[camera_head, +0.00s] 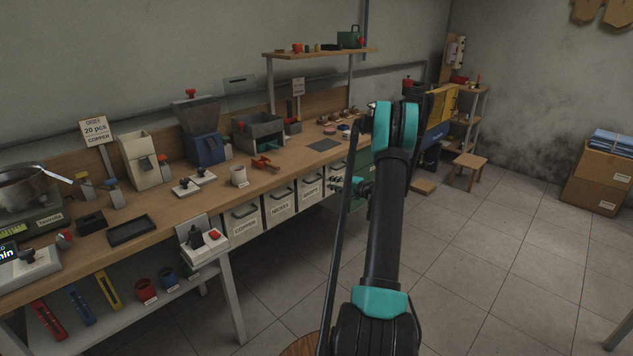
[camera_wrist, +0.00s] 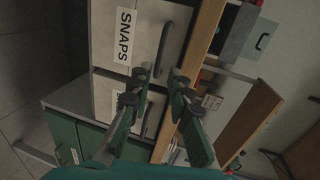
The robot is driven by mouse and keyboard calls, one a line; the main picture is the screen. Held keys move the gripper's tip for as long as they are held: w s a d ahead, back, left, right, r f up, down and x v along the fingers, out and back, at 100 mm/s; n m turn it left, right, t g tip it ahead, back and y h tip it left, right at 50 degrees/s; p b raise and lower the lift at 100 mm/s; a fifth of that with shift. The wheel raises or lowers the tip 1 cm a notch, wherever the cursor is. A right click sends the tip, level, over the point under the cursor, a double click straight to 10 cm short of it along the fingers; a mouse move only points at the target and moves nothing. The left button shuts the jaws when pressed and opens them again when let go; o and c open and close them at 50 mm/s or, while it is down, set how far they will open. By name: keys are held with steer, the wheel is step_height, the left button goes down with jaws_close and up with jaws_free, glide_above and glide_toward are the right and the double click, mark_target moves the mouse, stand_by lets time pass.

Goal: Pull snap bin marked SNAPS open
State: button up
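The SNAPS bin (camera_wrist: 105,50) has a pale front with a white label reading SNAPS and a dark bar handle (camera_wrist: 162,48). It shows at the top of the wrist view, which is turned sideways. My gripper (camera_wrist: 161,76) is open and empty, its fingertips on either side of the handle's lower end in the picture. Contact with the handle cannot be told. In the head view my gripper (camera_head: 350,186) is small beside the row of bins, partly hidden by my arm. The bin there that may be SNAPS (camera_head: 337,170) has an unreadable label.
Bins marked COPPER (camera_head: 243,221) and NICKEL (camera_head: 279,208) hang under the workbench (camera_head: 215,196). Another handled bin (camera_wrist: 104,88) adjoins SNAPS in the wrist view, near a green cabinet (camera_wrist: 64,132). Open tiled floor (camera_head: 500,250) lies right of my arm.

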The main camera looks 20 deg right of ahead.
mark_target(316, 180)
steer(key=x, duration=1)
steer(key=shift+s, duration=0.1)
jaws_close()
